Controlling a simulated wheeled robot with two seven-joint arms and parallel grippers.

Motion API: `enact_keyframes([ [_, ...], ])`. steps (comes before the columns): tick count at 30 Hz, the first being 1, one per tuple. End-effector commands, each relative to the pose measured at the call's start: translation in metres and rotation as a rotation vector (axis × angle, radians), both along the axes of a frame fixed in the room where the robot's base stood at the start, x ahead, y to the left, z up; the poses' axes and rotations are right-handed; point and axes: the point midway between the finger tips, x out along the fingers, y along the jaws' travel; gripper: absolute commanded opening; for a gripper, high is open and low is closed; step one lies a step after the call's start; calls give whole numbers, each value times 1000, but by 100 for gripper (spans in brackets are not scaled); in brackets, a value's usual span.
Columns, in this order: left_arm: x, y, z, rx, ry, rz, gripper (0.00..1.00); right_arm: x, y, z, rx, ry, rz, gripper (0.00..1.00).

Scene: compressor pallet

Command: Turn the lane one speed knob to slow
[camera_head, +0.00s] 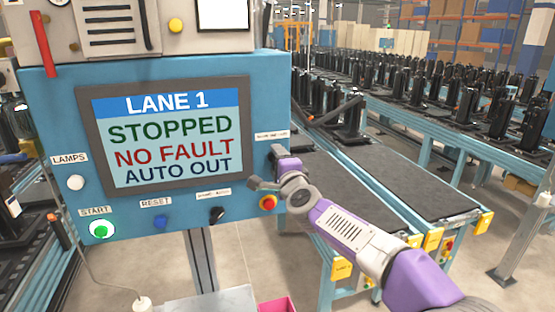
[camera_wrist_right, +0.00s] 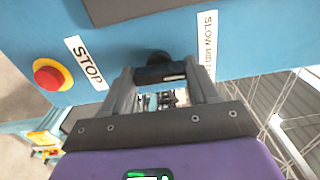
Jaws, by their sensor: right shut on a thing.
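The lane one speed knob is a black knob (camera_wrist_right: 160,72) on the blue control panel (camera_wrist_right: 135,28), beside a white label (camera_wrist_right: 206,45) that reads SLOW and MID, its end cut off. My right gripper (camera_head: 267,168) is at the panel's right edge, below a small white label (camera_head: 272,135). In the right wrist view my right gripper (camera_wrist_right: 162,88) has its two grey fingers on either side of the knob's bar, shut on it. In the head view my gripper hides the knob. Which mark the knob points at cannot be told. My left gripper is not in view.
The screen (camera_head: 168,135) reads LANE 1, STOPPED, NO FAULT, AUTO OUT. A red stop button (camera_head: 268,203) sits just below my gripper. A black selector (camera_head: 217,215), blue reset button (camera_head: 161,222) and green start button (camera_head: 101,229) line the lower panel. Conveyors (camera_head: 410,185) stand at right.

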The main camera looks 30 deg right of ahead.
Motion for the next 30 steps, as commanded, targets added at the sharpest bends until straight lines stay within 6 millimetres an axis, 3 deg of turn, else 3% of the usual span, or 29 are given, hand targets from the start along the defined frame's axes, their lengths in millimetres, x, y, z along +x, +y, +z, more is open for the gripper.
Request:
enact_keyframes([
  [30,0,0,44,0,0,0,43,0,1,2,-888,214,1,29],
])
